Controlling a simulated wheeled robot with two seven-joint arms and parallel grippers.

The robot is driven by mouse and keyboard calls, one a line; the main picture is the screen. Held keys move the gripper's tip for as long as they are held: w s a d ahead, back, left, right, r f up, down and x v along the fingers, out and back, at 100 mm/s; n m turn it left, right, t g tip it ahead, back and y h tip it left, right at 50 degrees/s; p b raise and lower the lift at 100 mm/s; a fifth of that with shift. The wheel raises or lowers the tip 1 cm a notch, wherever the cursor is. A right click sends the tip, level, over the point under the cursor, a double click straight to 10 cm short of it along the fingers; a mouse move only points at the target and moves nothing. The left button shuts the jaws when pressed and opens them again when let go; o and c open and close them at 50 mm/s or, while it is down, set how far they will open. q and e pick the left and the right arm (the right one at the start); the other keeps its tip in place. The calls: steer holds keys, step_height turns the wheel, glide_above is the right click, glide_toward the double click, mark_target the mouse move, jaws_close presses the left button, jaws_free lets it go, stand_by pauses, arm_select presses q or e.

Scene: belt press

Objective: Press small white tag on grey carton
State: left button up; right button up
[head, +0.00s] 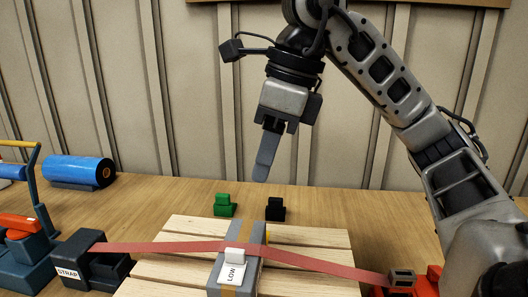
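The grey carton (251,281) with a tan stripe lies on a slatted wooden pallet at the bottom centre. A small white tag (231,274) marked LOW is on it, with a small white piece (235,252) just above the lettering. A red strap (310,262) runs across the carton beside the white piece. My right gripper (262,170) hangs above and beyond the carton, pointing down and apart from it. Its fingers overlap in this view, so the gap between them is hidden. My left gripper is out of view.
The pallet (180,226) stands on a wooden table. Behind it are a green block (224,206) and a black block (275,209). A dark STRAP block (100,263) and a blue roll (78,172) are at left, red hardware (425,284) at right.

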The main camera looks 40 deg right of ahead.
arm_select(q)
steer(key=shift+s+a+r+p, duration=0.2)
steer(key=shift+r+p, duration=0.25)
steer(key=shift+p, duration=0.55)
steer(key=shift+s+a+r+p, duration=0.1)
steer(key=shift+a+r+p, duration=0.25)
steer(key=shift+p, duration=0.6)
arm_select(e)
steer(key=shift+v, duration=2.4)
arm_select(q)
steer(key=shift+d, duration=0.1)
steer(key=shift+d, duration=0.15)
arm_select(e)
steer(key=s+d+r, duration=0.3)
steer(key=shift+s+d, duration=0.15)
steer(key=shift+d, duration=0.15)
steer(key=shift+f, duration=0.1)
